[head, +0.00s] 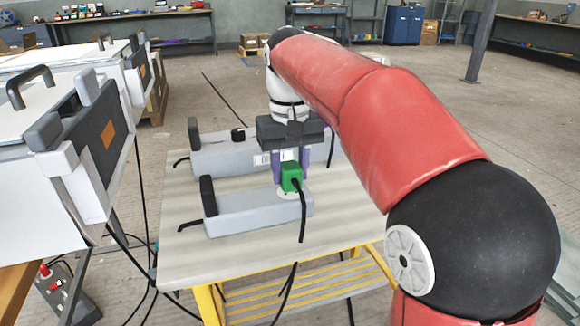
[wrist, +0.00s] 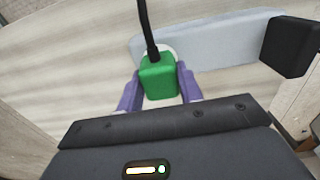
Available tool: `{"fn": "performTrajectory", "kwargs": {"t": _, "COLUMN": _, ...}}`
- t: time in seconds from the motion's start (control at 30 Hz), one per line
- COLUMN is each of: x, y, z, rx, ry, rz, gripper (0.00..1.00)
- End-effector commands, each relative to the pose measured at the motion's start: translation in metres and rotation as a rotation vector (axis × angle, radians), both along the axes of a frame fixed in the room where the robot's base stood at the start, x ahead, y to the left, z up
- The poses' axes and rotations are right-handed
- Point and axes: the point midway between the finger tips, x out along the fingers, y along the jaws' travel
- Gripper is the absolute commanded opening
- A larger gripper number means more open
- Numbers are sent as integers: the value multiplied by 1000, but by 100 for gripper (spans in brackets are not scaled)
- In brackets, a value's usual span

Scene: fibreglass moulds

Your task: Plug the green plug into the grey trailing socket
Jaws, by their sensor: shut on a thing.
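The green plug (head: 291,178) has a black cable hanging from it toward the front of the table. My gripper (head: 290,168) has purple fingers and is shut on the plug from both sides; the plug also shows between the fingers in the wrist view (wrist: 158,78). The plug is over the right part of a long grey block (head: 250,214), apparently the grey trailing socket, also in the wrist view (wrist: 205,48). A white round face (head: 287,194) shows under the plug. The contact between plug and face is hidden, so I cannot tell whether the pins are in.
A black upright part (head: 208,196) stands at the block's left end. A second grey block (head: 215,158) with black parts lies behind it on the pale table (head: 185,236). White moulds (head: 30,185) stand close on the left.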

Motion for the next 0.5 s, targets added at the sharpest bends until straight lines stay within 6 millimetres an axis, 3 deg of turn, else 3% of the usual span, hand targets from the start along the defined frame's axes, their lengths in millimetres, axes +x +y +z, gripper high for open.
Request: {"fn": "performTrajectory", "kwargs": {"t": 0.5, "x": 0, "y": 0, "z": -9, "rx": 0, "ry": 0, "rz": 0, "gripper": 16}}
